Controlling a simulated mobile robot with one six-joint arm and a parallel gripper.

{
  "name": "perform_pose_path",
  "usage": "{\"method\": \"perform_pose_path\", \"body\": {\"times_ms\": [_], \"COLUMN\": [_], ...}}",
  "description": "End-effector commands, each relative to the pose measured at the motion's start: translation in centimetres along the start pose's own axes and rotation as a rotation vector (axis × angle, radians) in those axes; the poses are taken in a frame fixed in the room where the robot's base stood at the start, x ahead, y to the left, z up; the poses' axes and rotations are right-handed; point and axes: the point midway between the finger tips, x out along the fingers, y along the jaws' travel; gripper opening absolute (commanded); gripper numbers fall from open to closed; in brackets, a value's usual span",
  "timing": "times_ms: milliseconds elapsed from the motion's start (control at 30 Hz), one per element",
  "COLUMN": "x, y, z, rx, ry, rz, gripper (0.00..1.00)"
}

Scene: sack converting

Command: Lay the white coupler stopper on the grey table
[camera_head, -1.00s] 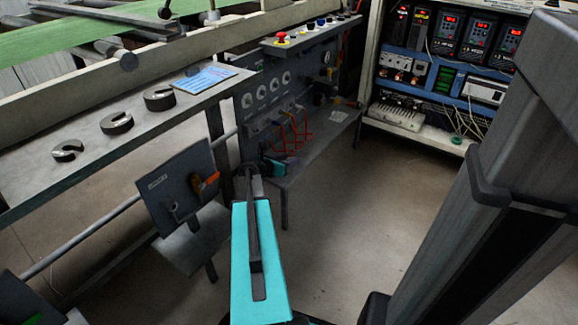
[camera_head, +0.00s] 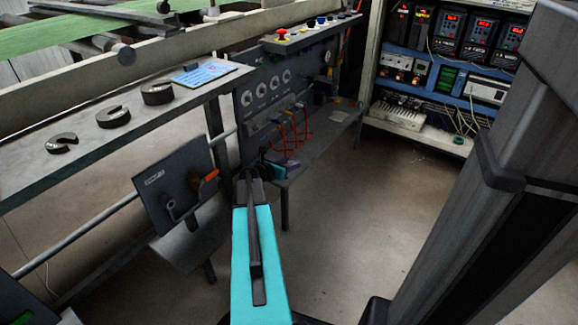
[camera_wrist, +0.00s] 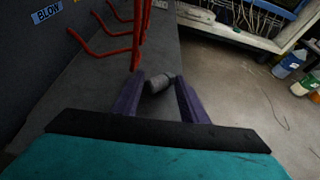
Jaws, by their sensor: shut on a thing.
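My gripper (camera_wrist: 162,98) has two purple fingers and is shut on the coupler stopper (camera_wrist: 156,83), a small pale grey cylinder with a darker end. The stopper is between the fingertips, over the grey table (camera_wrist: 85,85); I cannot tell whether it touches the surface. In the head view my gripper (camera_head: 284,166) is low at the near end of the grey table (camera_head: 327,137), below the dark socket panel. The stopper is too small to make out there.
Red hooked hoses (camera_wrist: 122,45) hang close to the left finger. A pale object (camera_head: 337,115) lies farther along the table. The dark panel (camera_head: 268,95) rises behind it. A shelf of electronics (camera_head: 440,85) stands at the back right. Open floor (camera_head: 360,220) lies to the right.

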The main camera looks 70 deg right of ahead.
Motion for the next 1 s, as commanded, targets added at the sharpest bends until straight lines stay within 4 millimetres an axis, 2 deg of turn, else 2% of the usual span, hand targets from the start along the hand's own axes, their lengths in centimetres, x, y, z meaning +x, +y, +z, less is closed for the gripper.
{"method": "perform_pose_path", "body": {"times_ms": [333,367,467,833,1000], "x": [0.1,0.1,0.1,-0.1,-1.4], "y": [0.0,0.0,0.0,0.0,-0.1], "z": [-0.2,-0.2,-0.2,0.1,0.2], "rx": [0.000,0.000,0.000,0.001,-0.001], "ry": [0.000,0.000,0.000,0.000,0.000], "rz": [0.000,0.000,0.000,0.000,0.001], "gripper": [0.09,0.43,0.58,0.58,0.58]}}
